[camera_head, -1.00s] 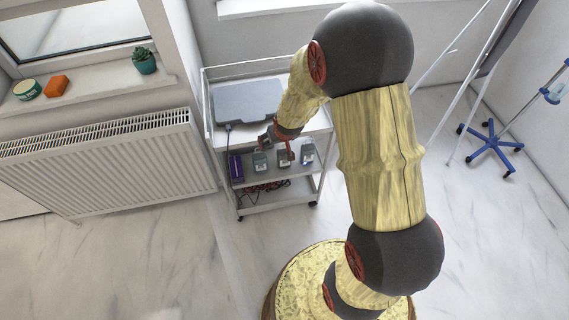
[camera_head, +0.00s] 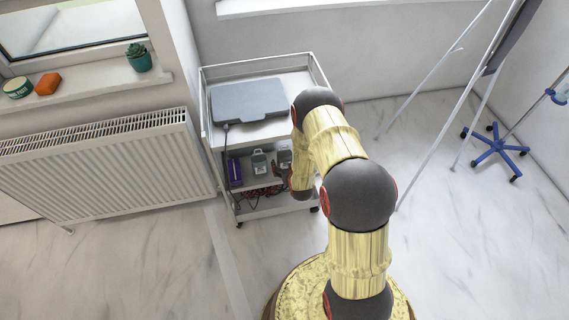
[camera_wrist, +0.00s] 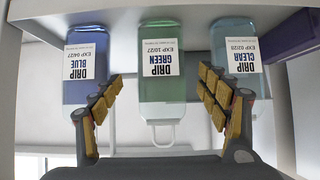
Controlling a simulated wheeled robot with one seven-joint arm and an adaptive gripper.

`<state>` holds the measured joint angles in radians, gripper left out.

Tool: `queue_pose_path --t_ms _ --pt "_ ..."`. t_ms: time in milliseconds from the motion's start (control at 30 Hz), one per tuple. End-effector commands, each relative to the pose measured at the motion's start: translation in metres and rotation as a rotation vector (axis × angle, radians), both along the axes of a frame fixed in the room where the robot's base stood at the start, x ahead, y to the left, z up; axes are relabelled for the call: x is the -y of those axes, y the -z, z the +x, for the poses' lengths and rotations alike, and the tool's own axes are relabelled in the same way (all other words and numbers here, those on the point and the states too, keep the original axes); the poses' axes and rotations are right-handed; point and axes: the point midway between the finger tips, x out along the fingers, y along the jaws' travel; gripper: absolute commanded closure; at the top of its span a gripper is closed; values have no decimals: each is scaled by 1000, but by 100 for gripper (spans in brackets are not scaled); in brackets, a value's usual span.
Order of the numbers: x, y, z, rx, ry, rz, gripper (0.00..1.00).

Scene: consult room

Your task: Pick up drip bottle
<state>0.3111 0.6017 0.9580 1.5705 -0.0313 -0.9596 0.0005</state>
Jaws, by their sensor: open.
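Three drip bottles stand in a row on the cart's middle shelf. In the wrist view, which looks upside down, they are labelled blue (camera_wrist: 88,62), green (camera_wrist: 162,88) and clear (camera_wrist: 233,45). My gripper (camera_wrist: 161,75) is open and empty, its fingers either side of the green bottle in the picture. I cannot tell how far apart in depth they are. In the head view, the clear bottle (camera_head: 260,163) and the green bottle (camera_head: 284,158) show beside my arm. The arm hides the blue bottle and my fingers there.
The white cart (camera_head: 207,130) carries a grey case (camera_head: 250,99) on top. A purple box (camera_head: 235,170) stands left of the bottles, with cables (camera_head: 262,196) below. A radiator (camera_head: 110,165) is to the left. A blue-footed stand (camera_head: 497,148) is at right. The floor around is mostly clear.

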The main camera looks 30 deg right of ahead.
Motion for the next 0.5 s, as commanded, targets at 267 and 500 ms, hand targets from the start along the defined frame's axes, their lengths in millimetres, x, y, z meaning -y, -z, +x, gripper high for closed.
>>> queue_pose_path --t_ms 267,500 --pt "5 20 23 2 0 -1 25" --pt "10 31 41 0 0 0 25"
